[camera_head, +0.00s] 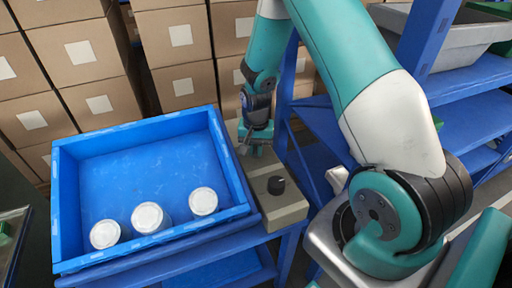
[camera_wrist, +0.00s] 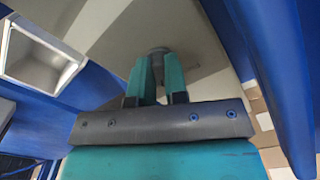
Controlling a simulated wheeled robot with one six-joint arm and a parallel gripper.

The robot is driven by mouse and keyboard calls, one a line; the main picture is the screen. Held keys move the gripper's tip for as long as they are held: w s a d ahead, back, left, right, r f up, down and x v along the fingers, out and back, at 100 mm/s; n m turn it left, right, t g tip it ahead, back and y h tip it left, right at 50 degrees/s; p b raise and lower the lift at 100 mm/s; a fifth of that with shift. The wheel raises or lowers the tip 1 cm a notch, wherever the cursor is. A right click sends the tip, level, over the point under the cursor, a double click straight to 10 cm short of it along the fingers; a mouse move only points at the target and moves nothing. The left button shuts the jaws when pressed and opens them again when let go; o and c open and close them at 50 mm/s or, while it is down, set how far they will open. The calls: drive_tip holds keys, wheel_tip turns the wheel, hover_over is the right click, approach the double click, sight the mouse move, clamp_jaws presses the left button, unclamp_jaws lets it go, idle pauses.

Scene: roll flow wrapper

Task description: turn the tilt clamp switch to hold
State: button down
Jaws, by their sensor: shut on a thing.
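A beige control box (camera_head: 283,212) stands to the right of the blue tray. My gripper (camera_head: 257,151) points down at the far end of this box. In the wrist view my two teal fingers (camera_wrist: 158,72) are close together, shut on a small grey knob (camera_wrist: 158,51) at their tips. This knob appears to be the tilt clamp switch; the fingers cover much of it, and its marks and setting cannot be read. A separate dark round knob (camera_head: 276,185) sits on the near part of the box, apart from my gripper.
A blue tray (camera_head: 62,200) holds three white-lidded round containers (camera_head: 147,217) along its near side. Stacked cardboard boxes (camera_head: 178,42) stand behind. A blue shelf rack (camera_head: 480,118) with a grey bin (camera_head: 462,40) is close on the right.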

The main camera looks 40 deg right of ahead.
sight(255, 150)
idle(0.3)
drive_tip(key=c, duration=1.1)
unclamp_jaws()
drive_tip(key=shift+c, duration=0.2)
drive_tip(key=shift+r, duration=0.1)
wheel_tip(255, 150, up, 17)
drive_tip(key=shift+r, duration=0.15)
drive_tip(key=shift+a, duration=0.1)
